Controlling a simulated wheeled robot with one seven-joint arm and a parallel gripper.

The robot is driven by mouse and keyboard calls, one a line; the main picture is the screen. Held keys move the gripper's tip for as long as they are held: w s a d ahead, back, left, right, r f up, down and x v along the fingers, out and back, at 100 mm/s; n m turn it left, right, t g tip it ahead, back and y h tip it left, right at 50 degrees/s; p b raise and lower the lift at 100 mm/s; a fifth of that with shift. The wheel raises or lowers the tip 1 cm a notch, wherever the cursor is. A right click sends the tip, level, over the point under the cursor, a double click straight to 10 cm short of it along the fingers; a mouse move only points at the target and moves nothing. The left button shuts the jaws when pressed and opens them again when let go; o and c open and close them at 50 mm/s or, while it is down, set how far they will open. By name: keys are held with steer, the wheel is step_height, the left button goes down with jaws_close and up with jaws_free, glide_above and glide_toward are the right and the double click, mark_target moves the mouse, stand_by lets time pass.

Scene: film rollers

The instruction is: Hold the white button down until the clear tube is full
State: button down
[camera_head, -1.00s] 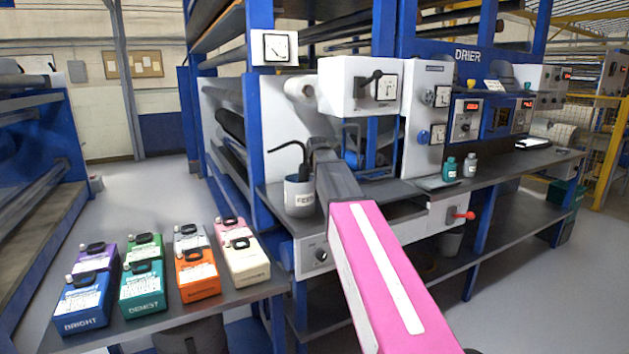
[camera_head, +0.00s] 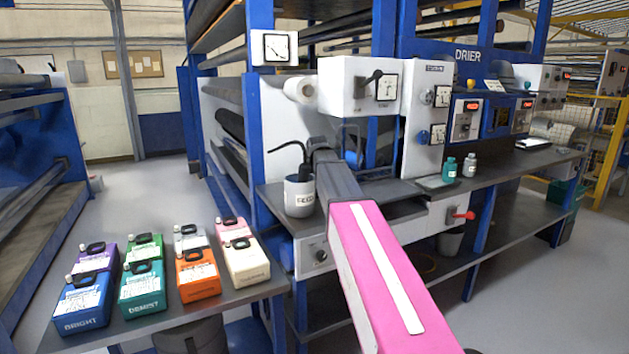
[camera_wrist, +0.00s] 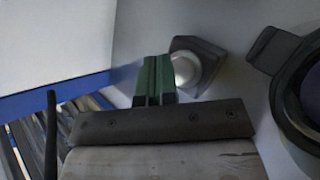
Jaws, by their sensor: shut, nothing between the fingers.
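In the wrist view my gripper (camera_wrist: 155,80) has its two green fingers closed together with nothing between them. A pale rounded button (camera_wrist: 186,70) in a dark grey surround sits right beside the fingertips, on a light panel. The fingers cover its left edge. I cannot tell whether they touch it or press it in. In the head view my pink and grey arm reaches to the machine front, and the fingers and button are hidden there. I cannot make out the clear tube in either view.
A dark-rimmed round fitting (camera_wrist: 290,100) is close to the right of the button. A white FEED pot (camera_head: 299,196) stands left of my arm. Two small bottles (camera_head: 449,170) stand on the bench to the right. Several coloured jugs (camera_head: 142,287) fill the front-left table.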

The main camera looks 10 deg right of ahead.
steer(key=shift+f, duration=0.1)
steer(key=shift+f, duration=0.3)
steer(key=shift+f, duration=0.5)
stand_by(1.9)
steer(key=shift+r, duration=0.2)
stand_by(1.2)
steer(key=shift+r, duration=0.7)
steer(key=shift+r, duration=2.5)
